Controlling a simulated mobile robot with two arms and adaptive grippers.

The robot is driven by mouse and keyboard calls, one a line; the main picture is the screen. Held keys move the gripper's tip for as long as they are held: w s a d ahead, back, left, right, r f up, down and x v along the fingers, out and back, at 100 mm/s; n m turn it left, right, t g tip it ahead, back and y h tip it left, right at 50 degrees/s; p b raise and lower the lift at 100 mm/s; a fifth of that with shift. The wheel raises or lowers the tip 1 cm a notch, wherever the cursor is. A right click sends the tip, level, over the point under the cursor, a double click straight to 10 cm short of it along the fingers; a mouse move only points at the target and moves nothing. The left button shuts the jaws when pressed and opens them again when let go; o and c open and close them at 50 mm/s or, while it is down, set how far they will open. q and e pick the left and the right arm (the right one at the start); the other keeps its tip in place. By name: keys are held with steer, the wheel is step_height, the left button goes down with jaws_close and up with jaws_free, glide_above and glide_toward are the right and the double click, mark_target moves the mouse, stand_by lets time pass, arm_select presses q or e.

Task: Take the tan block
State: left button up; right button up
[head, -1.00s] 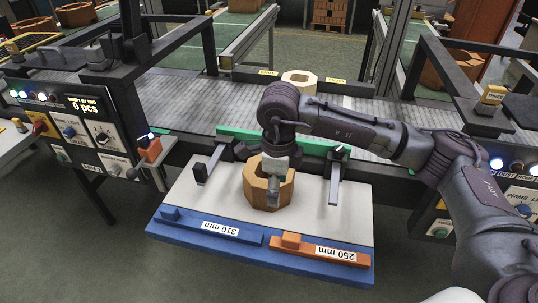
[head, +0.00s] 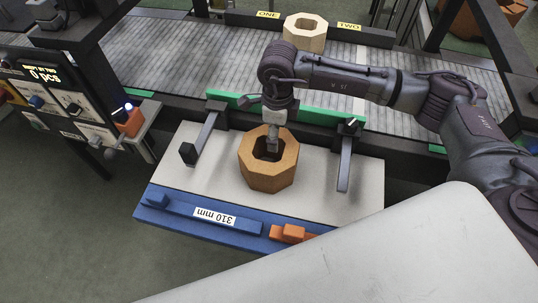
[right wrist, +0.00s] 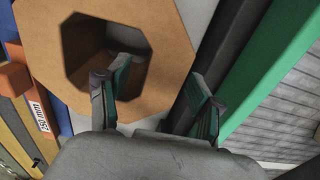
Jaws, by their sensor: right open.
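An orange-tan octagonal block (head: 268,172) with an octagonal hole stands on a white plate (head: 325,195). A paler cream-tan octagonal block (head: 305,32) stands on the conveyor behind, near the signs ONE and TWO. My right gripper (head: 272,148) points down at the orange-tan block's hole and far wall. In the right wrist view the gripper (right wrist: 158,95) is open. One finger overlaps the hole of the orange-tan block (right wrist: 165,70) and the other is outside its wall, so the wall lies between them. Whether they touch it I cannot tell. My left gripper is not in view.
The plate has a blue front edge (head: 180,222) marked 310 mm and an orange piece (head: 290,233). Dark clamp arms flank the block, left (head: 203,138) and right (head: 344,165). A green rail (head: 318,142) runs behind. A control panel (head: 50,95) is at left.

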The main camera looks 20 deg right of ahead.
steer(key=shift+w+f, duration=0.1)
steer(key=shift+f, duration=0.5)
steer(key=f+p, duration=0.1)
steer(key=f, duration=0.3)
steer(key=shift+w+a+f+p, duration=0.15)
steer(key=shift+a+f+p, duration=0.05)
steer(key=shift+p, duration=0.2)
steer(key=shift+f, duration=0.25)
steer(key=shift+c, duration=0.4)
jaws_close()
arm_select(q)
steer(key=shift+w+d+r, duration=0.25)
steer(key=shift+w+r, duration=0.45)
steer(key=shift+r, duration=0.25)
arm_select(e)
steer(key=shift+w+r, duration=0.1)
steer(key=shift+w, duration=0.05)
